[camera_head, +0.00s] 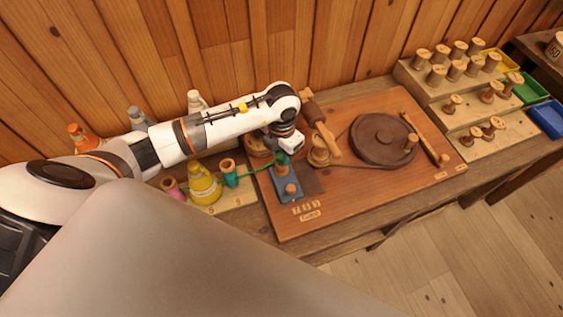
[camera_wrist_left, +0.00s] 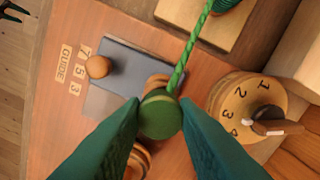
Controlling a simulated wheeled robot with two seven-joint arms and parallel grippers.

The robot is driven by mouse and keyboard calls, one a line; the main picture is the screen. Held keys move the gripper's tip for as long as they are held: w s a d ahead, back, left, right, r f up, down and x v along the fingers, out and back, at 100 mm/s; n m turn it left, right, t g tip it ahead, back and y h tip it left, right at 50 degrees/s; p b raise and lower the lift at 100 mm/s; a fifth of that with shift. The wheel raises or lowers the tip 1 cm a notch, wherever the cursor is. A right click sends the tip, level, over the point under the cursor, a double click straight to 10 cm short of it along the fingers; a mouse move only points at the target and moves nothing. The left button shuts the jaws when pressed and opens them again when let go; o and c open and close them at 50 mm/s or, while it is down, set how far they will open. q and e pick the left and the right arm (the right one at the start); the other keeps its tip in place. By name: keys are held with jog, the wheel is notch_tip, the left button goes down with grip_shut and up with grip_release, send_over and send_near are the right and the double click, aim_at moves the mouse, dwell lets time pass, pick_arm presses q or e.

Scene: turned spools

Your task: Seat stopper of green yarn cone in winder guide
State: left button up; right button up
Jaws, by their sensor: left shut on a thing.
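My left gripper (camera_head: 283,158) is shut on a round green stopper (camera_wrist_left: 160,116), seen between its two dark green fingers in the left wrist view. A green yarn strand (camera_wrist_left: 193,50) runs from the stopper up to the green yarn cone (camera_wrist_left: 230,4); in the head view this cone (camera_head: 229,173) stands left of the gripper. The blue-grey winder guide (camera_head: 287,196) lies just below the gripper, and it also shows in the wrist view (camera_wrist_left: 122,62) with a round wooden knob (camera_wrist_left: 97,66). The stopper overlaps the guide's edge there; contact cannot be told. My right gripper is out of view.
A yellow cone (camera_head: 204,188) and a pink cone (camera_head: 173,189) stand left. A numbered wooden dial (camera_wrist_left: 240,98) is beside the stopper. A dark wheel (camera_head: 378,138) is on the board (camera_head: 350,204), with stepped spool racks (camera_head: 432,99) farther right.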

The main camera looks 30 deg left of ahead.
pick_arm(q)
jog(key=shift+f+b, duration=0.7)
jog(key=shift+f, duration=0.25)
jog(key=o, duration=1.4)
jog(key=shift+r, duration=0.1)
notch_tip(320, 180, up, 9)
jog(key=p, duration=0.6)
